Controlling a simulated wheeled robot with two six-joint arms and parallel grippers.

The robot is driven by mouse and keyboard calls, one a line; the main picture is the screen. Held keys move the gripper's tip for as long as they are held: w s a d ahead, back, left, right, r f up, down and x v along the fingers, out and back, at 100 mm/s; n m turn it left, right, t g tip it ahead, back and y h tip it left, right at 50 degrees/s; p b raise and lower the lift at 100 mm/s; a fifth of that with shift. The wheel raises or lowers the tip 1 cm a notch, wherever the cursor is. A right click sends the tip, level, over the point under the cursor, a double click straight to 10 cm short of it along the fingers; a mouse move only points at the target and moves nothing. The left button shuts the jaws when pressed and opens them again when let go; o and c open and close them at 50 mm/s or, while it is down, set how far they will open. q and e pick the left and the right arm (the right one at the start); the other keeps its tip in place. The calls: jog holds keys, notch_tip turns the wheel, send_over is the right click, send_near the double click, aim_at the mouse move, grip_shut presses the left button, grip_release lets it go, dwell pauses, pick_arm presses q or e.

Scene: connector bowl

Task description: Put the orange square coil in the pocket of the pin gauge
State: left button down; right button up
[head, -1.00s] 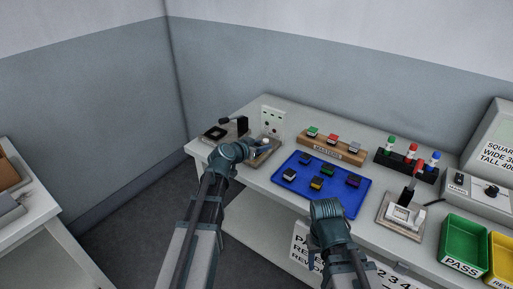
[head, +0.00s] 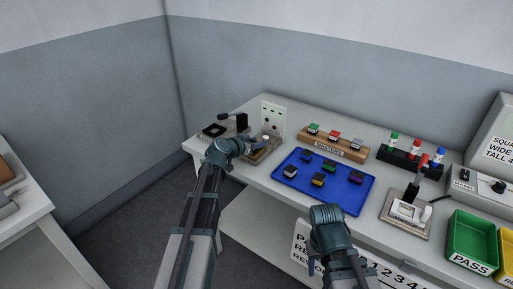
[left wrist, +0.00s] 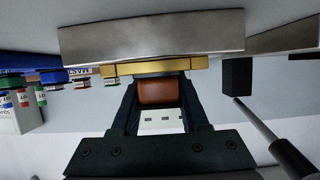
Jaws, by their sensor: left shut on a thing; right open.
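My left gripper (head: 254,142) is over the near left part of the bench. In the left wrist view it (left wrist: 158,90) is shut on the orange-brown coil (left wrist: 157,93), which sits between its two fingers. Just beyond the coil are a brass-coloured plate (left wrist: 150,67) and a steel block (left wrist: 150,38), seemingly the pin gauge (head: 264,153). The coil appears close to the plate. The pocket is hidden, and I cannot tell whether the coil touches it. In the head view the arm hides the coil. My right gripper (head: 328,212) is in front of the blue tray, its fingers hardly visible.
The blue tray (head: 345,198) holds several small coils. Behind it stands a wooden rack (head: 332,144) with three pieces. A dark square fixture (head: 213,131) is left of the gauge, and a white panel (head: 272,116) stands behind. Green (head: 470,240) and yellow bins are at right.

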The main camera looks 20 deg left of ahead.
pick_arm(q)
jog(key=shift+r, duration=0.1)
jog(key=shift+f, duration=0.2)
jog(key=shift+c, duration=2.1)
grip_release()
jog(key=shift+r, duration=0.15)
jog(key=shift+s+r+p, duration=0.15)
jog(key=shift+r+p, duration=0.05)
jog(key=shift+p, duration=0.1)
jog(key=p+v, duration=0.4)
jog(key=v, duration=0.7)
jog(key=shift+s+a+r, duration=0.1)
jog(key=shift+s+a, duration=0.1)
jog(key=shift+s, duration=0.1)
